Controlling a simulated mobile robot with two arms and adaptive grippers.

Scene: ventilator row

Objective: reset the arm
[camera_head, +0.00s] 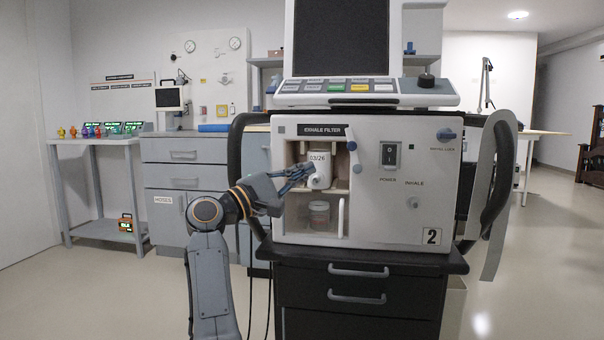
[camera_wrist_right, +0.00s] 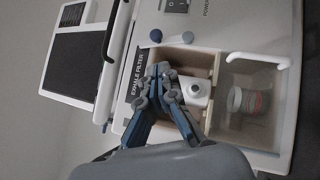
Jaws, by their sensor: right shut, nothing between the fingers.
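My right gripper (camera_head: 306,170) is shut and empty. Its fingertips are at the left side of the exhale filter compartment on the ventilator (camera_head: 408,170), close to the white filter (camera_head: 319,157) marked 03/26. In the right wrist view the shut fingers (camera_wrist_right: 157,72) point toward the compartment edge, beside the white filter (camera_wrist_right: 197,92). I cannot tell whether they touch it. A clear jar (camera_head: 319,213) stands in the lower part of the compartment; it also shows in the wrist view (camera_wrist_right: 238,100). My left gripper is not in view.
The ventilator has a screen (camera_head: 342,38) on top and stands on a dark drawer cart (camera_head: 357,296). A side table (camera_head: 97,141) with small coloured items and a grey cabinet (camera_head: 177,150) stand behind at left. The floor at left is clear.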

